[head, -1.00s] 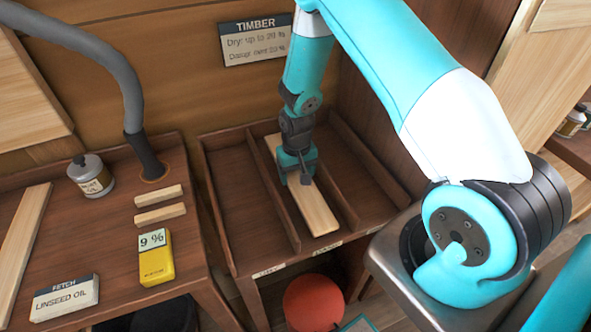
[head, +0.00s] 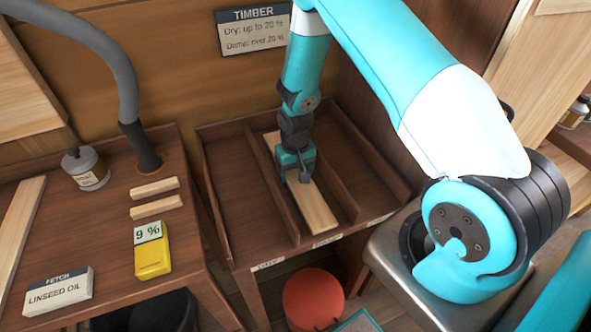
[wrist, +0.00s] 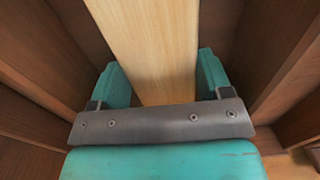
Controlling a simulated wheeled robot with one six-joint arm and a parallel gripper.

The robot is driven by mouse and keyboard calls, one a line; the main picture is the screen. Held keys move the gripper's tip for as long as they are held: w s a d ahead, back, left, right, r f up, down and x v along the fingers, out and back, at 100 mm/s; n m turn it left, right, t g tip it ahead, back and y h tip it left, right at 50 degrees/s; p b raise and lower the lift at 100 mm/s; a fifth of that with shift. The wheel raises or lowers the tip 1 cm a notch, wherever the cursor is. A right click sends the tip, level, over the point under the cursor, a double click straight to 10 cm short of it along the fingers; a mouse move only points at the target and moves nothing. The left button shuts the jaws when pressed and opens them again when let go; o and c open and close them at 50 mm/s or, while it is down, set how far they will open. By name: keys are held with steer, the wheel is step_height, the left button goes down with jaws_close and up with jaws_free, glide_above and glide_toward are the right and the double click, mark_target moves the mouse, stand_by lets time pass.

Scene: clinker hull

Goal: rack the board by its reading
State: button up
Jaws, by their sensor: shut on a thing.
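My gripper (head: 303,178) points down into the rack (head: 222,200) and is shut on a pale board (head: 318,212). The board lies lengthwise in the middle compartment, between the two dividers. In the wrist view the board (wrist: 152,45) runs between the two fingers; I cannot tell whether it touches the rack floor. The yellow meter (head: 153,258) on the left bench reads 9 %. The timber sign (head: 253,32) says dry is up to 20 % and damp is over 20 %. Labels on the rack's front edge are too small to read surely.
The left and right compartments look empty. A red round object (head: 313,300) is below the rack.

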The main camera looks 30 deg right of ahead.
steer(key=shift+f, duration=0.2)
steer(key=o, duration=1.1)
step_height(320, 180, up, 18)
steer(key=b, duration=0.2)
steer(key=shift+f, duration=0.25)
